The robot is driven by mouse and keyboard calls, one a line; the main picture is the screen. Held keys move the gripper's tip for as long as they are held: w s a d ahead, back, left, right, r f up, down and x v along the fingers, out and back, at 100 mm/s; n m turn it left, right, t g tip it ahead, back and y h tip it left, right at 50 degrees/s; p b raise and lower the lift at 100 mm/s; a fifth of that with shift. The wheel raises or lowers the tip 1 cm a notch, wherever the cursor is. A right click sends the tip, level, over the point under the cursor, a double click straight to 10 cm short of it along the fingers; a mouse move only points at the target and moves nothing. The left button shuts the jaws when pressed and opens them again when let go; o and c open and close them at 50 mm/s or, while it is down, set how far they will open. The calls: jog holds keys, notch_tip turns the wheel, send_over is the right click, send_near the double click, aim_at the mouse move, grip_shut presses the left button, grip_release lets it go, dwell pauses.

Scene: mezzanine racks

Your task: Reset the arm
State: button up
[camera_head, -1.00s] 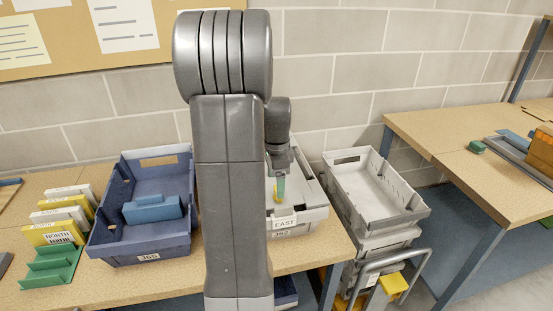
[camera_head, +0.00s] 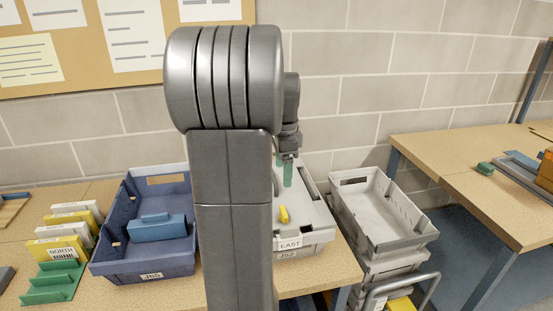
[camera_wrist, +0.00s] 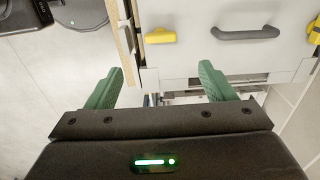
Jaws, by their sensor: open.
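My gripper (camera_head: 283,172) hangs above the grey lidded box labelled EAST and J52 (camera_head: 314,237), partly behind my own arm in the head view. In the wrist view its two green fingers (camera_wrist: 162,88) are spread wide with nothing between them. The box lid carries a small yellow piece (camera_head: 284,214), which also shows in the wrist view (camera_wrist: 160,36), beside a dark grey handle (camera_wrist: 246,34). My fingers are apart from both. My arm hides the left part of this box in the head view.
A blue bin labelled J65 (camera_head: 109,255) holding a blue block (camera_head: 157,229) stands left of my arm. Yellow, white and green holders (camera_head: 55,281) are farther left. An empty grey crate (camera_head: 421,236) sits on a stack at right. Another workbench (camera_head: 445,150) is far right.

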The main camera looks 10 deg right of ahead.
aim_at(284, 212)
notch_tip(284, 212, down, 14)
jog(key=shift+r+p, duration=0.1)
jog(key=shift+p, duration=0.25)
jog(key=shift+r, duration=0.1)
dwell(0.4)
jog(key=shift+f, duration=0.2)
jog(key=shift+r+n, duration=0.1)
jog(key=shift+n, duration=0.4)
jog(key=n, duration=0.3)
jog(key=shift+n, duration=0.4)
jog(key=n+p, duration=0.1)
jog(key=n, duration=0.3)
jog(key=shift+s+n, duration=0.15)
jog(key=shift+n, duration=0.15)
jog(key=n, duration=0.4)
jog(key=shift+d+n+p, duration=0.15)
jog(key=shift+n+p, duration=0.15)
jog(key=n, duration=0.4)
jog(key=shift+p, duration=0.35)
